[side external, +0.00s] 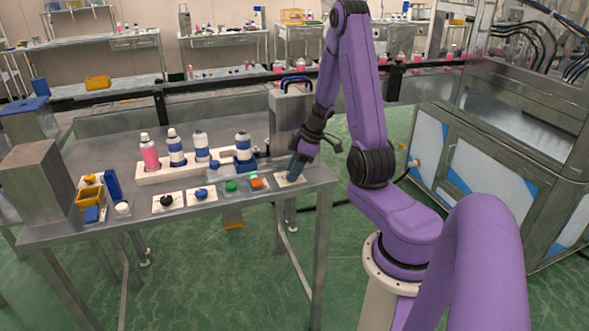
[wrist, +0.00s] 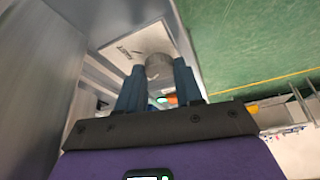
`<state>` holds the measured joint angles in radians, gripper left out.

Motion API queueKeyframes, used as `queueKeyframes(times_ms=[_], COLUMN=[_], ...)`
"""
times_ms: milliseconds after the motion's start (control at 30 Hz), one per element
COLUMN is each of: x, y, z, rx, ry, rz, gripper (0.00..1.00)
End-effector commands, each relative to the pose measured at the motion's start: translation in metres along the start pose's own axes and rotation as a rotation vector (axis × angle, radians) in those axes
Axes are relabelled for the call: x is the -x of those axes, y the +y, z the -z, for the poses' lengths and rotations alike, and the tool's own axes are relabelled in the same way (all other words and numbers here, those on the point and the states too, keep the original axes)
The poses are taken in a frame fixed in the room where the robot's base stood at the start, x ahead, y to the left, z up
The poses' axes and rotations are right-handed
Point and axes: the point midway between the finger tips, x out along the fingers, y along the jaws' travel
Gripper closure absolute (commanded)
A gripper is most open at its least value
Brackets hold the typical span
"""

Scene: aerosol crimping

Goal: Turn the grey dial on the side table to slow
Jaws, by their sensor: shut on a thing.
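The grey dial (wrist: 158,66) sits on a white plate (wrist: 130,44) at the right end of the side table (side external: 120,219). The plate also shows in the side view (side external: 283,181), where my gripper hides the dial. My gripper (side external: 294,174) points down over this plate. In the wrist view its two blue fingers (wrist: 159,72) are on either side of the dial and shut on it. Dark lettering on the plate is too small to read, so I cannot tell the dial's setting.
Left of the dial are an orange switch (side external: 257,183), a green button (side external: 231,186), a blue knob (side external: 201,193) and a black knob (side external: 167,200). Behind them stands a white rack (side external: 182,174) with bottles. A metal box (side external: 287,108) stands behind my gripper.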

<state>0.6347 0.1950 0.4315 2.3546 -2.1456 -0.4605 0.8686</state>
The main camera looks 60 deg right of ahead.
Motion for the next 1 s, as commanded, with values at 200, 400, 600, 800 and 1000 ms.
queueKeyframes(times_ms=[200, 400, 600, 800, 1000], x=[0.0, 0.0, 0.008, 0.033, 0.066], y=[0.0, 0.0, 0.001, 0.001, 0.001], z=[0.0, 0.0, 0.001, 0.0, 0.0], rx=[-0.001, -0.001, 0.001, 0.002, 0.0], ry=[0.0, 0.0, 0.003, 0.0, 0.001], rz=[0.0, 0.0, -0.003, -0.007, -0.008], gripper=[0.39, 0.39, 0.39, 0.39, 0.39])
